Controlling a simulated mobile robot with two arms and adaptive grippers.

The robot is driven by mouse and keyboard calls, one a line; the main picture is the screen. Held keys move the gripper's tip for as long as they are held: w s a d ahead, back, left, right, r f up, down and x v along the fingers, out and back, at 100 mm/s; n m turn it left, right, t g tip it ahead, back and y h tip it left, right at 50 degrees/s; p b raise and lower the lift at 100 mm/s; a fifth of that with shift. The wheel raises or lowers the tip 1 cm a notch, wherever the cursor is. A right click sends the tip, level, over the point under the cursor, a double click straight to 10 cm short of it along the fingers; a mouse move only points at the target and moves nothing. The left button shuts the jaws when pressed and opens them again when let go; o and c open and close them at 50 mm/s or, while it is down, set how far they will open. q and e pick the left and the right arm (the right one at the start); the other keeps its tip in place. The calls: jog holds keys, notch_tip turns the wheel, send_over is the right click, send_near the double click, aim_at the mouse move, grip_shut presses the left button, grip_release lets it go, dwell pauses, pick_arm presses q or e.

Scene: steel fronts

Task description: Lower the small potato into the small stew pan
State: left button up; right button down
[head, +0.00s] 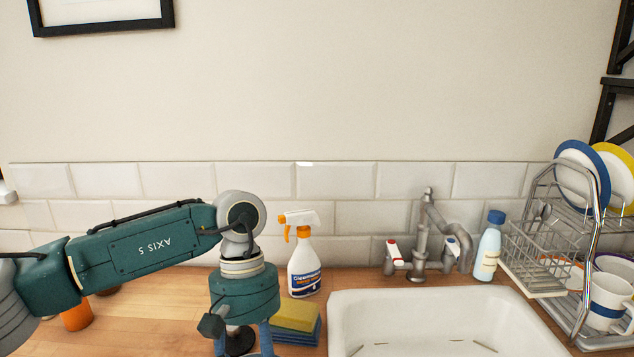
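My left arm comes in from the left and bends down at the wrist. My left gripper (243,341) points down over the wooden counter, left of the sink. Its fingertips are cut off by the bottom edge, so I cannot tell whether it is open or shut or holds anything. A dark round shape shows between its fingers, and I cannot tell what it is. Neither the small potato nor the small stew pan is visible. My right gripper is not in view.
A spray bottle (305,265) and stacked sponges (296,318) stand right of the gripper. Beyond are a white sink (430,310), a tap (422,250), a soap bottle (488,248) and a dish rack (535,262). An orange object (77,317) sits behind my arm.

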pick_arm(q)
jog(key=shift+f+b, duration=0.3)
jog(key=shift+f, duration=0.1)
jog(key=o, duration=1.3)
jog(key=shift+r, duration=0.15)
